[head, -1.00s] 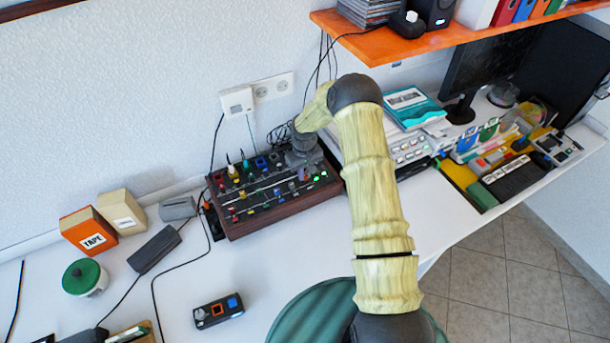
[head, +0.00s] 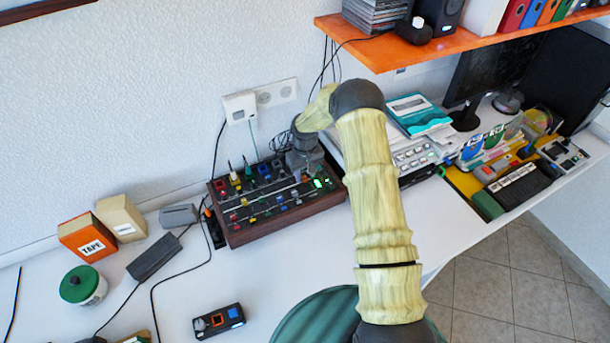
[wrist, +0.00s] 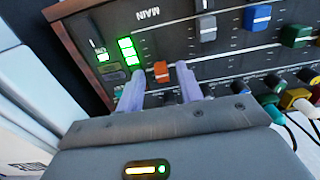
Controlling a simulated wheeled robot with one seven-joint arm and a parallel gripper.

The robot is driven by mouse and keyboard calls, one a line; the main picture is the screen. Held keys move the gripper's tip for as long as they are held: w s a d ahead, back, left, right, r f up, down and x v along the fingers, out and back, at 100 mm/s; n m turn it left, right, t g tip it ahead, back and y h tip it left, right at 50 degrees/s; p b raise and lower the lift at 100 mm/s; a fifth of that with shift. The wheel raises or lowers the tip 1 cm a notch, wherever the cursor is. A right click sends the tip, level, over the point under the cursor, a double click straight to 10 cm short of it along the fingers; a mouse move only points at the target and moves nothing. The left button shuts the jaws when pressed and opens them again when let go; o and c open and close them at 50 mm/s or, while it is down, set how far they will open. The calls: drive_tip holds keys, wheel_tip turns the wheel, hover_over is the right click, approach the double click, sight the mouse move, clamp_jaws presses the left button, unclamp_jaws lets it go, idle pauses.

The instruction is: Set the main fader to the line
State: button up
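The mixer (head: 240,236) is a dark panel in a wooden case on the desk against the wall. In the wrist view, the upside-down word MAIN is on its panel (wrist: 175,35). A small orange-red cap (wrist: 161,72), apparently the main fader, lies below that word. My gripper (wrist: 160,69) has its two pale purple fingers apart, one on each side of this cap, with gaps visible. In the head view, my gripper (head: 304,160) is over the mixer's right end and hides part of it. I cannot clearly make out the target line.
Green lights (wrist: 128,50) glow beside the cap. A grey cap (wrist: 206,25), a blue cap (wrist: 257,17) and several coloured knobs are close to the right finger. An orange shelf (head: 420,52) hangs above right. A dark device (head: 218,321) lies on the desk in front.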

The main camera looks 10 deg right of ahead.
sight(303, 178)
wheel_tip(303, 178, up, 17)
drive_tip(key=b, duration=0.2)
drive_tip(key=shift+a+f, duration=0.2)
drive_tip(key=shift+a, duration=0.1)
drive_tip(key=s+d+r+m+t, duration=0.1)
drive_tip(key=s+r, duration=0.1)
drive_tip(key=s, duration=1.2)
drive_tip(key=s+d+r+m+t, duration=0.1)
drive_tip(key=s+r+m, duration=0.1)
drive_tip(key=s, duration=1.3)
drive_tip(key=shift+r+t, duration=0.3)
drive_tip(key=shift+r, duration=0.25)
idle(1.4)
